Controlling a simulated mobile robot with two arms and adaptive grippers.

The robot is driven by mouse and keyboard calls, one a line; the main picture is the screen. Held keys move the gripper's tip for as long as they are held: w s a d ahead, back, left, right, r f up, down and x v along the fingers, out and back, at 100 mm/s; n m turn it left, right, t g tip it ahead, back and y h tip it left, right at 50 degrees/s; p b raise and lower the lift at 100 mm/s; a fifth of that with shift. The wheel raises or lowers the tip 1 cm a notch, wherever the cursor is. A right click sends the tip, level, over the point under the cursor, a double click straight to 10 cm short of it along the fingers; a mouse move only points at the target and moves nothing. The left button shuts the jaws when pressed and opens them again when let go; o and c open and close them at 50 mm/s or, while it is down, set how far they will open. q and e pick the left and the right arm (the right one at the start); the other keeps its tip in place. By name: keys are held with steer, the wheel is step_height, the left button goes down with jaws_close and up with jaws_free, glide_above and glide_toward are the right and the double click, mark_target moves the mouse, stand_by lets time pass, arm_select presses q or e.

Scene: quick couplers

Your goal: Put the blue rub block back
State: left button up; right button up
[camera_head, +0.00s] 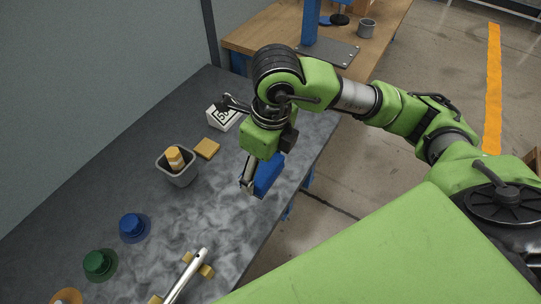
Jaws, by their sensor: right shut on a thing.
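The blue rub block (268,174) is at the right edge of the grey worktop (120,190). My right gripper (254,186) comes down from above and is shut on the blue block. Part of the block is hidden behind the gripper's finger, and I cannot tell whether its underside touches the worktop. My left gripper is not in view.
A grey bin (178,178) with a yellow-tan piece stands left of the gripper, near a flat tan block (206,148) and a white marked cube (223,117). Blue (133,226) and green (99,263) round couplers and a silver bar (186,276) lie nearer. A wooden bench (265,30) stands behind.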

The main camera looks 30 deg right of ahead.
steer(key=shift+s+r, duration=0.1)
steer(key=shift+s, duration=0.05)
steer(key=shift+w, duration=0.2)
steer(key=w+d+f+p, duration=0.1)
steer(key=w+d+f, duration=0.1)
steer(key=w, duration=0.1)
steer(key=w+d+f+p, duration=0.1)
steer(key=w+d+f, duration=0.1)
steer(key=w+f, duration=0.1)
steer(key=w+d+f+p, duration=0.2)
steer(key=w+d+f, duration=0.1)
steer(key=w, duration=0.1)
steer(key=shift+f, duration=0.1)
steer(key=shift+w+d+f, duration=0.2)
steer(key=shift+w+f, duration=0.15)
steer(key=shift+f, duration=0.1)
steer(key=f, duration=0.1)
steer(key=f+p, duration=0.2)
steer(key=shift+w+d, duration=0.2)
steer(key=shift+w, duration=0.05)
steer(key=shift+f, duration=0.2)
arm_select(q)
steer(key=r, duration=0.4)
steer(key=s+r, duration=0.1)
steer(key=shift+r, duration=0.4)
arm_select(e)
steer(key=shift+f, duration=0.1)
